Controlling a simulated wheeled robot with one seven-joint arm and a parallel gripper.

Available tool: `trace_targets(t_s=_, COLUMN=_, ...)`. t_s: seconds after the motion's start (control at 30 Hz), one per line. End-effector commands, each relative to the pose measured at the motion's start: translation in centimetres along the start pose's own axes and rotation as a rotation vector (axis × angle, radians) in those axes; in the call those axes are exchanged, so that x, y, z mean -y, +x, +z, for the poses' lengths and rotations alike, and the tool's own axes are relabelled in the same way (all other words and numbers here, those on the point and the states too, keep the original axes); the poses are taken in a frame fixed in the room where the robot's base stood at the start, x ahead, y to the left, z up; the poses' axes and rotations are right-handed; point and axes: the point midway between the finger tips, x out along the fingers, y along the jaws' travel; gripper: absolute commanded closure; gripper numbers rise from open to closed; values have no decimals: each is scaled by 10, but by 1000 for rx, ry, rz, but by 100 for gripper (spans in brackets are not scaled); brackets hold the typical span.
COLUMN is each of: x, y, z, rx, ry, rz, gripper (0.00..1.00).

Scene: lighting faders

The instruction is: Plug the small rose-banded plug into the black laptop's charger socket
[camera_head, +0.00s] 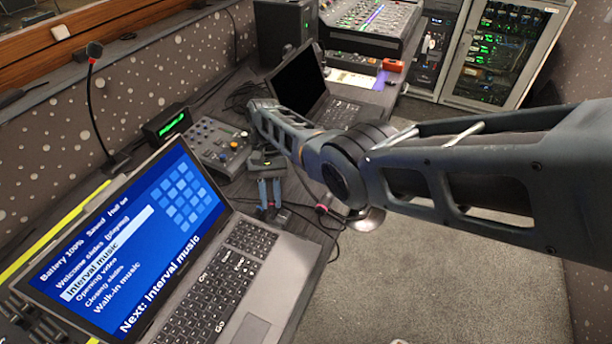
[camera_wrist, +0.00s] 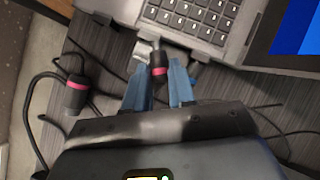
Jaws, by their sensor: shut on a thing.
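My gripper (camera_head: 269,203) points down beside the near laptop's back right corner; in the wrist view its blue fingers (camera_wrist: 159,78) are shut on a small black plug (camera_wrist: 157,60) with a rose band. The plug's far end points towards the laptop edge, with its tip hard to make out; I cannot tell whether it touches. A dark grey laptop (camera_head: 262,267) with a lit blue screen is nearest, and its keyboard edge (camera_wrist: 190,42) shows in the wrist view. A second, black laptop (camera_head: 299,82) with a blank screen stands farther back. No charger socket can be made out.
A larger-looking rose-banded black plug (camera_wrist: 75,92) lies left of my fingers on its cable. Loose cables cross the desk. A small control panel (camera_head: 219,146) and a gooseneck microphone (camera_head: 93,52) stand behind the near laptop.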

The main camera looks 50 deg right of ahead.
Motion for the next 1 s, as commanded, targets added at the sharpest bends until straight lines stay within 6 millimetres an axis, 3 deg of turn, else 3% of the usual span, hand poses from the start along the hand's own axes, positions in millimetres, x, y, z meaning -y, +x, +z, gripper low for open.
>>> trace_targets(t_s=0.47, x=-11, y=-7, z=-9, rx=-1, ry=-400, rz=273, gripper=100)
trace_targets(t_s=1.0, x=-16, y=-6, z=-16, rx=-2, ry=-606, rz=414, gripper=100)
